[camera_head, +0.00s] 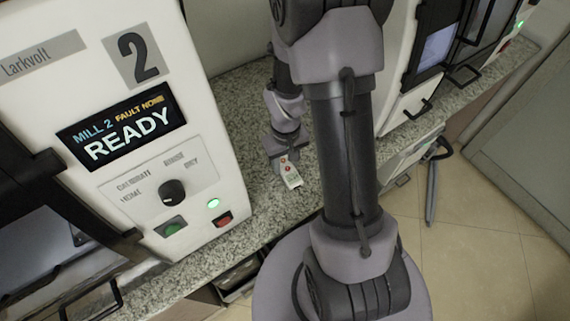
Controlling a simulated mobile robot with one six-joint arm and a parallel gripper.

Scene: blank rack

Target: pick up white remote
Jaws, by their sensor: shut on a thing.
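The white remote (291,174) is a small pale slab with a red button near its upper end and other small marks. It shows below my gripper (284,160) over the speckled countertop, near the middle of the head view. My gripper is shut on the remote's upper end and hides part of it. I cannot tell whether the remote touches the counter or is held just above it.
The speckled granite counter (262,207) runs from lower left to upper right. A white mill machine (215,150) marked 2 stands close on the left. Another machine (436,45) stands at upper right. Tiled floor (480,220) lies to the right.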

